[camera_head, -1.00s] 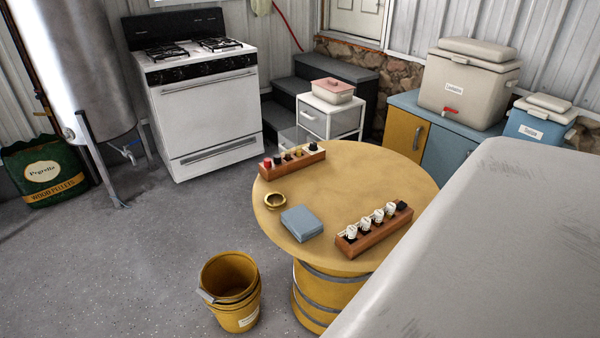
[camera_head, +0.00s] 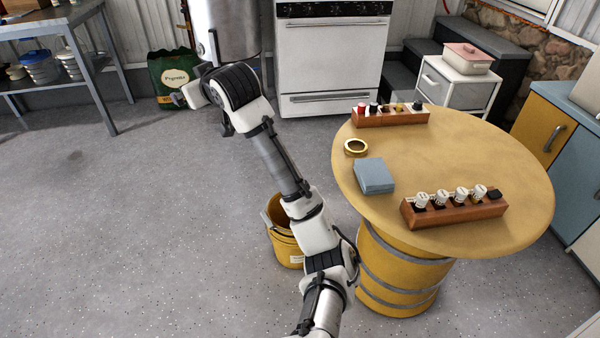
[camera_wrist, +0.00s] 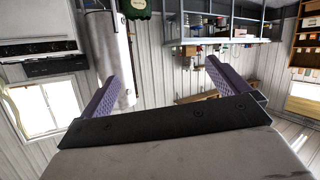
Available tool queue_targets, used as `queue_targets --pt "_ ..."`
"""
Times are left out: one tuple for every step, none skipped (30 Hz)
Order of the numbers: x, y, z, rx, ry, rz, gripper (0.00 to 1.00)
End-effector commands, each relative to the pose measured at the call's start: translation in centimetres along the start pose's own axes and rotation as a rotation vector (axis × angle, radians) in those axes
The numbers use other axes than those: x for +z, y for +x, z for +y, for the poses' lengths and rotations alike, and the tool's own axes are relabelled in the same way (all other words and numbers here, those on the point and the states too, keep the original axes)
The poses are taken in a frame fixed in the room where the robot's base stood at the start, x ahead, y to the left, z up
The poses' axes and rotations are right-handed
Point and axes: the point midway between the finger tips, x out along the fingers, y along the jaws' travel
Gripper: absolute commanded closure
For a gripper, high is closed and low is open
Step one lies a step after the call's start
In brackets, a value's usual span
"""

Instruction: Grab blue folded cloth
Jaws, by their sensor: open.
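The blue folded cloth (camera_head: 373,176) lies flat on the left part of the round wooden barrel table (camera_head: 460,150), near its edge. My arm rises from the bottom of the head view, left of the table. Its end points away toward the upper left, clear of the cloth. My gripper (camera_wrist: 165,85) is open in the wrist view, with its two purple fingers spread wide and nothing between them. The wrist view faces the wall and shelves, and the cloth does not show in it.
On the table, a brass ring (camera_head: 356,147) sits behind the cloth. A wooden rack with bottles (camera_head: 390,118) stands at the back, and a rack with white-topped bottles (camera_head: 454,210) stands at the right front.

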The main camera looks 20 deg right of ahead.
Motion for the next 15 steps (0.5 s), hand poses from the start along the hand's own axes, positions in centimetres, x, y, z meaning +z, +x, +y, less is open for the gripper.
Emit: queue_targets --pt "3.0 -0.9 4.5 0.055 0.034 -0.092 0.00" --pt "4.7 -1.6 6.8 0.079 0.058 -0.150 0.00" --pt "7.0 -2.9 9.7 0.110 0.090 -0.226 0.00" --pt "8.7 -4.0 11.7 0.131 0.116 -0.281 0.00" --pt "10.3 -5.2 13.8 0.154 0.143 -0.337 0.00" --pt "12.5 -7.0 16.2 0.180 0.181 -0.408 0.00" --pt "14.1 -8.5 17.8 0.197 0.210 -0.458 0.00" --pt "15.6 -10.0 19.4 0.214 0.240 -0.506 0.00" --pt "17.4 -12.1 21.1 0.233 0.278 -0.565 0.00" --pt "18.6 -13.6 22.2 0.245 0.306 -0.606 0.00" --pt "19.8 -15.1 23.2 0.256 0.332 -0.643 0.00" --pt "21.1 -16.9 24.2 0.268 0.364 -0.688 0.00" --pt "22.0 -18.1 24.9 0.275 0.387 -0.718 0.00" --pt "22.7 -19.2 25.4 0.281 0.407 -0.743 0.00" --pt "23.5 -20.6 26.0 0.288 0.429 -0.771 0.00"
